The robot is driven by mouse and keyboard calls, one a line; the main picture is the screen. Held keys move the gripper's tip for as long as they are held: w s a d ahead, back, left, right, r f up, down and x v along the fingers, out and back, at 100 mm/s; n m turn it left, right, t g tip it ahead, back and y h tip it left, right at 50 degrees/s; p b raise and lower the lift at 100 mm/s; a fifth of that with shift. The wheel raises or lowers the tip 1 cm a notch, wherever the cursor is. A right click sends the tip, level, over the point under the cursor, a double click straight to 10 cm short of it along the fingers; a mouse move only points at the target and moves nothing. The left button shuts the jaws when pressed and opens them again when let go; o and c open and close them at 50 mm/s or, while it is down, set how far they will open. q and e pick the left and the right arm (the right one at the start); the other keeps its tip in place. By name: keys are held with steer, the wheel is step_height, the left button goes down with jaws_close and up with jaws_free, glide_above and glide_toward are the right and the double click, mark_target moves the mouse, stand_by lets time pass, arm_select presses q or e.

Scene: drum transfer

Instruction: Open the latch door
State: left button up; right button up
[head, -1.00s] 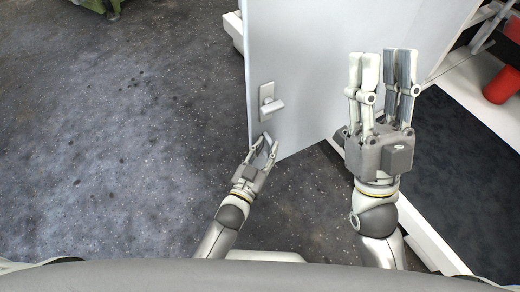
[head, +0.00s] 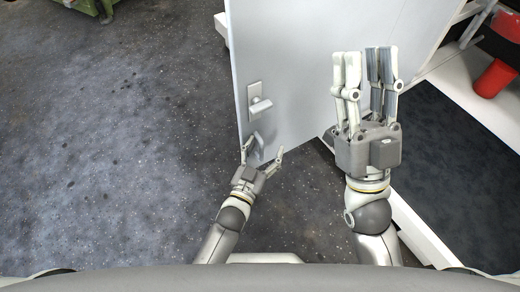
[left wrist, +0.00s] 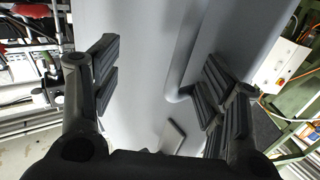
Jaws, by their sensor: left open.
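The light grey door (head: 300,60) stands ajar, its free edge towards the left in the head view. A latch plate with a lever handle (head: 260,104) sits near that edge. My left gripper (head: 267,146) is open and empty, just below the handle and in front of the door's lower corner. In the left wrist view my left gripper's dark pads (left wrist: 160,80) are wide apart, with the door panel (left wrist: 135,60) behind. A curved grey bar (left wrist: 185,75) and a small flat piece (left wrist: 173,136) show between them. My right gripper (head: 363,50) is raised, fingers apart and empty, in front of the door.
A red cylinder (head: 495,78) and a white ledge (head: 475,105) are at the right. Dark speckled floor (head: 110,150) lies open at the left. A green object (head: 90,8) is at the far top left. A control box (left wrist: 283,65) shows in the left wrist view.

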arm_select(q)
steer(key=shift+o, duration=0.2)
steer(key=shift+s+d+r, duration=0.1)
steer(key=shift+s+d, duration=0.05)
steer(key=shift+d, duration=0.3)
steer(key=v, duration=1.2)
steer(key=shift+a, duration=0.35)
steer(key=c, duration=0.4)
